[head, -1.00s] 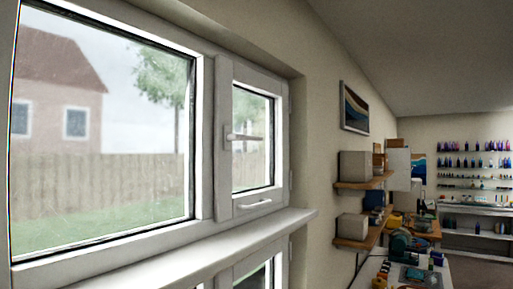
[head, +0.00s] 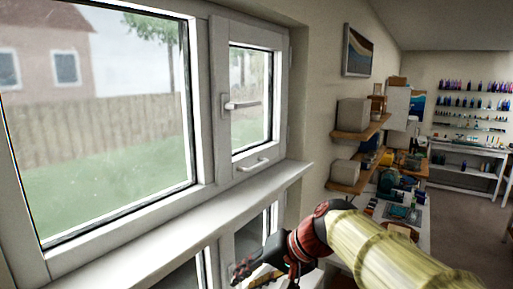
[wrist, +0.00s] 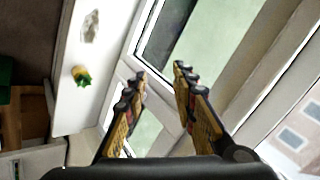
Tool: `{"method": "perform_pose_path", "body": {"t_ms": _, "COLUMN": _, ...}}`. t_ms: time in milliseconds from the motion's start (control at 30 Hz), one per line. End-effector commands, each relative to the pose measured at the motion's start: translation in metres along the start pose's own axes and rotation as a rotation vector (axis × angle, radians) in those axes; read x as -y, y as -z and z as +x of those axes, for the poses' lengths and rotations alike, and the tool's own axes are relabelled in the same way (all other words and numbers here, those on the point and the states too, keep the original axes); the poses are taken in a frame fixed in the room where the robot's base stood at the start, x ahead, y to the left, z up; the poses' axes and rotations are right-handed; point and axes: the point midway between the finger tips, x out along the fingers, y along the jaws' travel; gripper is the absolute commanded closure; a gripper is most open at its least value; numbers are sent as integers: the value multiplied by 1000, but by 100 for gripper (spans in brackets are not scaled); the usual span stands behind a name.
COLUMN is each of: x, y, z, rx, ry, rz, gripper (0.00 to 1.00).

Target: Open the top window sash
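The top window sash (head: 221,75) is the narrow white-framed pane right of the large fixed pane. It looks closed in its frame. A lever handle (head: 242,104) sits on its left stile and points right, roughly level. A small pull bar (head: 253,165) is on its bottom rail. My gripper (head: 243,270) is low in the head view, below the sill and well below the sash handle, touching neither. In the wrist view my gripper (wrist: 161,75) has its two yellow and black fingers apart with nothing between them. White window framing shows behind them.
A white sill (head: 180,215) juts out under the sash, above my gripper. Lower panes (head: 250,236) are below it. To the right are wall shelves (head: 358,132) with boxes and a cluttered workbench (head: 420,226). The wrist view shows a small yellow-green object (wrist: 80,76) on a white surface.

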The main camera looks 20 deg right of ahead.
Motion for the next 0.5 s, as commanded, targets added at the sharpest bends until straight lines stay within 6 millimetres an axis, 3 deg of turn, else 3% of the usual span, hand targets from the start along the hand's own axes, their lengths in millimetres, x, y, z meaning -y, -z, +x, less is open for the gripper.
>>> {"method": "perform_pose_path", "body": {"t_ms": 33, "x": 19, "y": 31, "z": -16, "rx": -7, "ry": 44, "rz": 49, "gripper": 73}}
{"method": "perform_pose_path", "body": {"t_ms": 100, "x": 37, "y": 67, "z": -28, "rx": -21, "ry": 113, "rz": 109, "gripper": 73}}
{"method": "perform_pose_path", "body": {"t_ms": 267, "x": 64, "y": 153, "z": -55, "rx": -67, "ry": 275, "rz": 235, "gripper": 73}}
{"method": "perform_pose_path", "body": {"t_ms": 400, "x": 60, "y": 234, "z": -71, "rx": -133, "ry": 440, "rz": 347, "gripper": 73}}
{"method": "perform_pose_path", "body": {"t_ms": 500, "x": 47, "y": 277, "z": -79, "rx": -179, "ry": 534, "rz": 402, "gripper": 73}}
